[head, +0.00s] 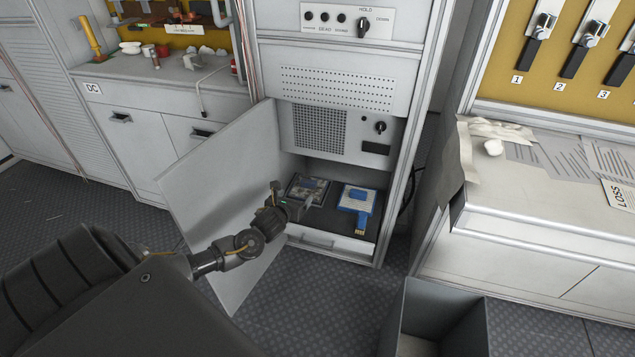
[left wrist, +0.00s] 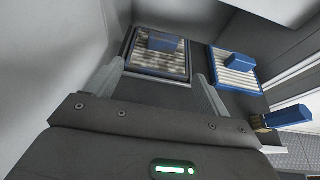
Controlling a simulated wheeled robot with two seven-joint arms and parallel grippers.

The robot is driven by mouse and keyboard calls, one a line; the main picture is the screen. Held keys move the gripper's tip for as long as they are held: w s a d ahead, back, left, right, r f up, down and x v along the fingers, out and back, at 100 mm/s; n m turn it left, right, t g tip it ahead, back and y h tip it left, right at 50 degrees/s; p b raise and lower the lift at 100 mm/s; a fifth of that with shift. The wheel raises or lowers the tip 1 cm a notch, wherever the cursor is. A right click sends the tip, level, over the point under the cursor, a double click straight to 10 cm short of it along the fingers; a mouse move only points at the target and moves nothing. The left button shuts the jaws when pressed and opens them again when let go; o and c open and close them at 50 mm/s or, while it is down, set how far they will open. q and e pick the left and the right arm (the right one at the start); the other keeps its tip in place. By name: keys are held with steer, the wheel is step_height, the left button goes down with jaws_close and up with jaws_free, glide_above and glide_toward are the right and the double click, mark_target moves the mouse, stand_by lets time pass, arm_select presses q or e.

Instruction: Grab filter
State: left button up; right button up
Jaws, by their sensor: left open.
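Two filters lie side by side in the open lower compartment of the cabinet. The left filter (head: 312,184) has a dark blue frame and a dirty-looking brownish pleated face; the left wrist view shows it too (left wrist: 150,64). The right filter (head: 357,197) is brighter blue with white pleats, and it also shows in the left wrist view (left wrist: 238,76). My left gripper (head: 300,203) is at the compartment's mouth, close in front of the left filter. In the left wrist view its fingers (left wrist: 163,87) are apart with nothing held between them. My right gripper is out of view.
A blue-handled brush (head: 361,226) lies in front of the right filter. The cabinet door (head: 215,185) stands open to the left, beside my left arm. A grey open bin (head: 463,293) stands on the floor at front right. A white counter (head: 530,205) is at right.

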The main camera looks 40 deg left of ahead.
mark_target(308, 185)
arm_select(q)
steer(key=shift+w, duration=0.3)
steer(key=shift+w+a+f, duration=0.1)
steer(key=shift+w+a, duration=0.05)
steer(key=shift+w, duration=0.05)
steer(key=b+x, duration=0.1)
steer(key=x, duration=0.3)
steer(key=shift+w+a+f, duration=0.1)
steer(key=shift+w+f, duration=0.05)
steer(key=shift+w, duration=0.2)
steer(key=b+x, duration=0.2)
steer(key=x, duration=0.2)
steer(key=shift+w+f, duration=0.15)
steer(key=shift+f, duration=0.05)
steer(key=shift+w+f, duration=0.15)
steer(key=shift+w, duration=0.25)
steer(key=c, duration=1.1)
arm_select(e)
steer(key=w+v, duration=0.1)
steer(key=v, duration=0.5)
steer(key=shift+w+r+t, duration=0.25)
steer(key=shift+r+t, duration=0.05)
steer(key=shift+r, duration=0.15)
